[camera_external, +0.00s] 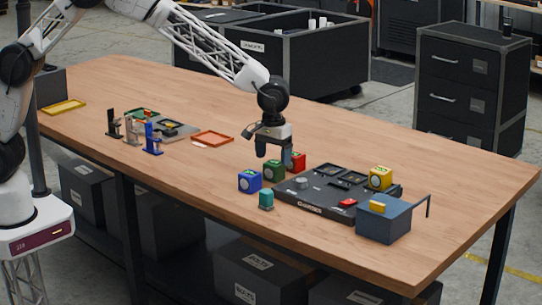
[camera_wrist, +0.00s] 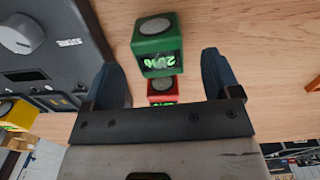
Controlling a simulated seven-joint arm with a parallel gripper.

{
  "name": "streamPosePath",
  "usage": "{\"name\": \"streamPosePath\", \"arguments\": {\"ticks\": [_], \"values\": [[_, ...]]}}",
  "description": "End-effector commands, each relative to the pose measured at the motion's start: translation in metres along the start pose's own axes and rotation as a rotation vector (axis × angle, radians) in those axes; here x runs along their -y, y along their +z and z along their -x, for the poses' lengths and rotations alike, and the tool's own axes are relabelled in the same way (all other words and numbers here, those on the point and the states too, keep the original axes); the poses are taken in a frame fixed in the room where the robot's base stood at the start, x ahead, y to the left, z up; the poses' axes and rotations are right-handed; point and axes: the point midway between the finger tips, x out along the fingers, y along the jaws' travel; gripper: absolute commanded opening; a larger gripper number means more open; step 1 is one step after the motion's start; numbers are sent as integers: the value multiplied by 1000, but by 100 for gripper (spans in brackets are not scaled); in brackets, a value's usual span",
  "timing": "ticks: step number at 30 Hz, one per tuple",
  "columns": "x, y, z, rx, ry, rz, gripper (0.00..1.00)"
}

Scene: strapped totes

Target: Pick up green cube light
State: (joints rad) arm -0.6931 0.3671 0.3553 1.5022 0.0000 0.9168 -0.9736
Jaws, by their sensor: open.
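The green cube light (camera_external: 273,171) stands on the wooden table, between the blue cube and the red cube, at the left edge of the dark console. In the wrist view the green cube (camera_wrist: 157,45) has a round grey disc on top and lit green digits on one side. My gripper (camera_external: 274,160) is open and empty, with its fingers pointing down just above and close to the green cube. In the wrist view the fingertips (camera_wrist: 165,70) stand to either side, with the green cube ahead of the gap and the red cube (camera_wrist: 162,89) partly hidden behind the gripper body.
A blue cube (camera_external: 250,181) and a teal piece (camera_external: 266,200) stand close by. The console (camera_external: 318,197) with a knob is on the right, with a yellow cube (camera_external: 380,178) and a blue box (camera_external: 384,222). Trays (camera_external: 212,138) and small stands (camera_external: 152,140) are at left. The table behind is clear.

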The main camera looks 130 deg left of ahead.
Motion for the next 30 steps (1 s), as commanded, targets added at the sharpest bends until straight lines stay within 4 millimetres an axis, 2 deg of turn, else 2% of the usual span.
{"name": "streamPosePath", "arguments": {"ticks": [8,19,30], "values": [[0,0,-9,1,-1,0,83],[-1,-2,-48,1,-1,0,83],[-1,-2,-52,0,0,0,83]]}}
